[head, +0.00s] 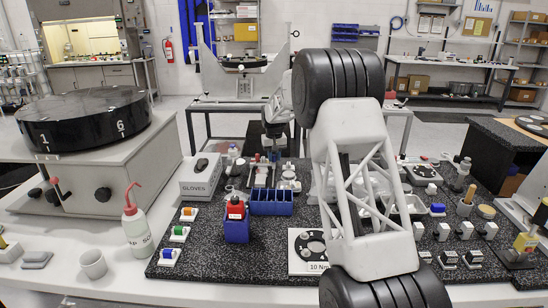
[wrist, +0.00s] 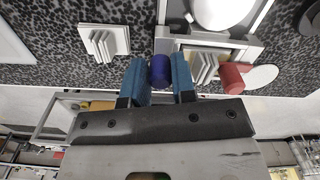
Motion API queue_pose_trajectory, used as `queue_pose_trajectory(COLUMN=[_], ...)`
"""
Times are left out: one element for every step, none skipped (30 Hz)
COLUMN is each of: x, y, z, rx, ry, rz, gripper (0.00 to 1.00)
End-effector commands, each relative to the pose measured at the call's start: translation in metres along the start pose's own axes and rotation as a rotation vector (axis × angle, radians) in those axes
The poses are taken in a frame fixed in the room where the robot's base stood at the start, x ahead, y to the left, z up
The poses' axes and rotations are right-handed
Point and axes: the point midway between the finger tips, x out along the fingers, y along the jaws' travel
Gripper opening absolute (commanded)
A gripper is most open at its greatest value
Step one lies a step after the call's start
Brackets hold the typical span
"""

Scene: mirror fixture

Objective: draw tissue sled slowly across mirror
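My gripper (wrist: 160,80) has two blue fingers, one on each side of a dark blue cylinder (wrist: 160,71). The cylinder nearly fills the gap. I cannot tell whether the fingers press on it or what it is attached to. In the head view my gripper (head: 273,144) is small, near the far edge of the speckled black mat (head: 215,255). In the wrist view a white round-ended object (wrist: 218,12) lies beyond the fingers, to the right. I cannot identify the tissue sled or the mirror with certainty; my arm covers part of the mat.
A red cylinder (wrist: 232,78) and white ridged blocks (wrist: 104,42) are near my gripper. A wash bottle (head: 137,228) and large black disc (head: 84,118) are left.

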Motion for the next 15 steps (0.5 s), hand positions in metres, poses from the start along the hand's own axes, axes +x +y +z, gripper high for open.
queue_pose_trajectory(x=[-0.0001, -0.0001, -0.0001, -0.0001, -0.0002, -0.0002, -0.0002, -0.0002, -0.0003, -0.0003, -0.0002, -0.0001, -0.0003, -0.0007, -0.001], y=[0.0, 0.0, 0.0, 0.0, 0.0001, 0.0001, 0.0001, 0.0001, 0.0001, 0.0002, 0.0003, 0.0006, 0.0009, 0.0013, 0.0018], z=[0.0, 0.0, 0.0, 0.0, 0.0, 0.0, 0.0, 0.0, 0.0, -0.0002, -0.0005, -0.0016, -0.0029, -0.0046, -0.0069], rx=[0.0, 0.0, 0.0, 0.0, 0.0, 0.0, 0.0, 0.0, 0.0, 0.0, 0.0, 0.0, 0.0, 0.0, 0.0], ry=[0.0, 0.0, 0.0, 0.0, 0.0, 0.0, 0.0, 0.0, 0.0, 0.0, 0.0, 0.0, 0.0, 0.001, 0.002], rz=[0.0, 0.0, 0.0, 0.0, 0.0, 0.0, 0.0, 0.0, 0.0, 0.0, 0.0, 0.0, 0.0, 0.0, 0.0], gripper=[0.17, 0.12, 0.06, 0.01, 0.0, 0.0, 0.0, 0.0, 0.0, 0.0, 0.0, 0.0, 0.0, 0.0, 0.0])
